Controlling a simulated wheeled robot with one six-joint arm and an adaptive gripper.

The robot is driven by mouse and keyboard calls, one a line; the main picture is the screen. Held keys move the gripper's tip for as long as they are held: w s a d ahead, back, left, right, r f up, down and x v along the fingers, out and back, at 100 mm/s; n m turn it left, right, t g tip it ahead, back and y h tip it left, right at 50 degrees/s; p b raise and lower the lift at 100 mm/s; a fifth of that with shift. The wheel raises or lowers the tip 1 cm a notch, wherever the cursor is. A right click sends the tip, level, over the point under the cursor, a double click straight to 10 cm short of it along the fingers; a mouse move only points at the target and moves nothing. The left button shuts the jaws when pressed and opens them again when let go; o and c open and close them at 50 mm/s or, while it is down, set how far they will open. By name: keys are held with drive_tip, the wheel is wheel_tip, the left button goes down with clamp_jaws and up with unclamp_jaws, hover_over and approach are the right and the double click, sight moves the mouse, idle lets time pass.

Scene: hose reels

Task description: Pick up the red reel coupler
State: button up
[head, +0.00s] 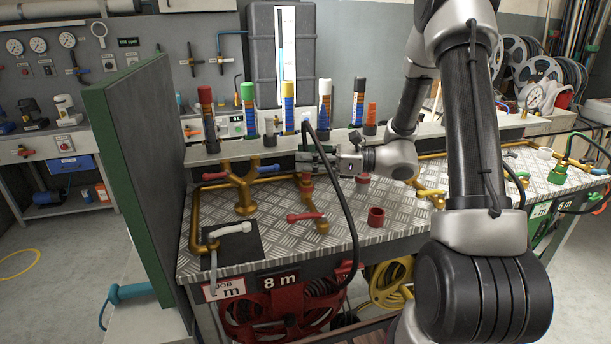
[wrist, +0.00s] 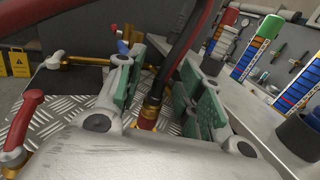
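My gripper (head: 312,160) is over the back of the metal bench. In the wrist view its two fingers with green pads (wrist: 155,92) stand apart, on either side of a dark hose with a red stripe (wrist: 185,45). The hose ends in a brass fitting (wrist: 152,104) with a red coupler part (wrist: 148,119) below it, low between the fingers. A gap seems to show beside the fitting, so I see no clear grip. In the head view a red part (head: 306,181) shows just under my gripper. The palm hides the coupler's lower end in the wrist view.
A green-edged panel (head: 140,165) stands at the left. A red-handled valve (head: 307,217) and a loose red ring (head: 376,217) are on the bench. Coloured posts line the ledge behind. A red hose reel (head: 270,312) hangs below, and the black hose (head: 345,205) loops up past my gripper.

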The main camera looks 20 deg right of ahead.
drive_tip(key=shift+a, duration=0.1)
clamp_jaws()
drive_tip(key=shift+r, duration=0.1)
